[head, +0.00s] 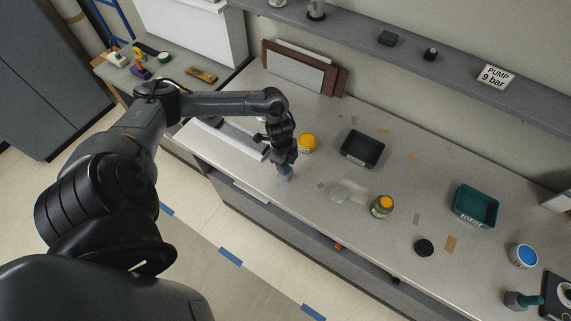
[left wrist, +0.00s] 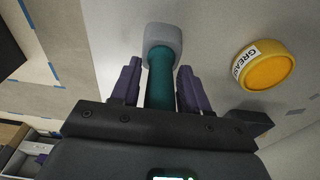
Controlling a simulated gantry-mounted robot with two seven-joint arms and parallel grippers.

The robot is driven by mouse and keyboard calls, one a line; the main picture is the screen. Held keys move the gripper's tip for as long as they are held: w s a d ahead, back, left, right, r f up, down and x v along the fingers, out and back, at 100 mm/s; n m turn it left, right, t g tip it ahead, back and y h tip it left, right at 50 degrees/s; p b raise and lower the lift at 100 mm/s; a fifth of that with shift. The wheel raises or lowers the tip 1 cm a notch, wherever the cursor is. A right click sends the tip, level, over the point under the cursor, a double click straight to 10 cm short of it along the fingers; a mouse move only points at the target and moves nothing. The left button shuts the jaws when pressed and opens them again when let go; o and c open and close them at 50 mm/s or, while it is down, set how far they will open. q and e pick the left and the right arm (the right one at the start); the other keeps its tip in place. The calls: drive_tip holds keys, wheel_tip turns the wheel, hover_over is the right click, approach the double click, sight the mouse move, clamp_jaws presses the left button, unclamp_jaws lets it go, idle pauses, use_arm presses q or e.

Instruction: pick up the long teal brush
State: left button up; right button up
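The teal brush shows in the left wrist view as a teal handle (left wrist: 160,82) with a pale grey head (left wrist: 163,42) at its far end. My left gripper (left wrist: 159,85) has its two purple fingers on either side of the handle, with thin gaps visible beside it. In the head view, my left gripper (head: 285,163) points down at the counter's front part and hides most of the brush; the brush's grey end (head: 286,175) shows just below the fingers. My right gripper is not in view.
A yellow-lidded grease tin (head: 307,143) stands close by; its lid shows in the left wrist view (left wrist: 267,71).

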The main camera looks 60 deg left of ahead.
use_arm(q)
drive_tip(key=c, duration=0.7)
drive_tip(key=shift+c, duration=0.2)
drive_tip(key=shift+r, duration=0.1)
